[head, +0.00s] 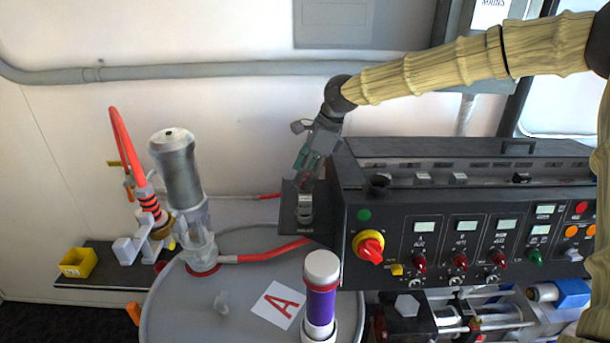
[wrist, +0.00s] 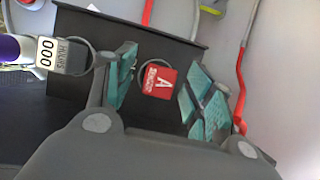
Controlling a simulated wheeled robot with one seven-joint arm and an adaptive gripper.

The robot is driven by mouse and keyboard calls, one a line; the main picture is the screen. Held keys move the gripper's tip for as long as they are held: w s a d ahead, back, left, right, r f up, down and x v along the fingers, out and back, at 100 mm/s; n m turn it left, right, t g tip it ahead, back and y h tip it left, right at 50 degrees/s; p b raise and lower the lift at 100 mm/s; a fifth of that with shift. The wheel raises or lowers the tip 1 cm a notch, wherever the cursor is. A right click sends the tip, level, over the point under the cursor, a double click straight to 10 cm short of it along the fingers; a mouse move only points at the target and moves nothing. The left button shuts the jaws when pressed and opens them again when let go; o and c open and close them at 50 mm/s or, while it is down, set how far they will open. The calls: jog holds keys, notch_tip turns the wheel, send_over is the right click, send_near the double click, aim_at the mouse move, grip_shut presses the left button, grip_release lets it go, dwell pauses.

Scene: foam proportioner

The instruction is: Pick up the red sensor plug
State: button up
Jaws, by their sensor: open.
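The red sensor plug (wrist: 158,80) shows in the wrist view as a square red face with a white letter A and small print. It lies between the two teal-padded fingers of my gripper (wrist: 163,90), which are open, with gaps on both sides. In the head view my gripper (head: 306,166) points down over a dark bracket at the left end of the black control console. The plug's lower part is hidden.
The black console (head: 470,220) with knobs and displays stands just right of my gripper. A grey drum (head: 190,300) carries a silver pump (head: 178,170), a card marked A and a purple-and-white cylinder (head: 320,300).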

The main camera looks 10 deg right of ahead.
jog(key=shift+f, duration=0.3)
jog(key=shift+c, duration=0.4)
jog(key=c, duration=1)
jog(key=shift+c, duration=0.2)
jog(key=shift+r, duration=0.15)
